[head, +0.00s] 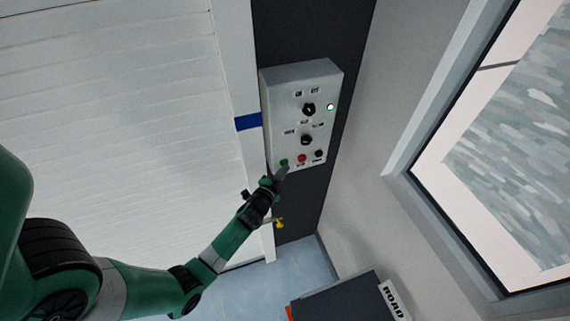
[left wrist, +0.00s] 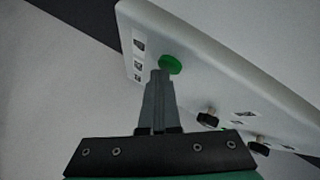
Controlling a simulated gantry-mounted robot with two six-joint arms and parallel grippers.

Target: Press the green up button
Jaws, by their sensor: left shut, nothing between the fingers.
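The control box (head: 290,78) is a grey panel on the dark wall strip, with several knobs and buttons. The green button (head: 284,162) is at its lower left, next to a red button (head: 302,158). My left gripper (head: 281,172) is shut and empty, with its fingertips right at the green button. In the left wrist view the green button (left wrist: 170,64) stands out from the panel, just past the shut fingertips of my left gripper (left wrist: 160,73). I cannot tell whether they touch. My right gripper is not in view.
A white slatted shutter (head: 120,90) fills the left side. A lit green lamp (head: 330,106) and black knobs (head: 308,109) are on the box. A window (head: 520,150) is at the right. A dark box (head: 345,300) stands below on the blue floor.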

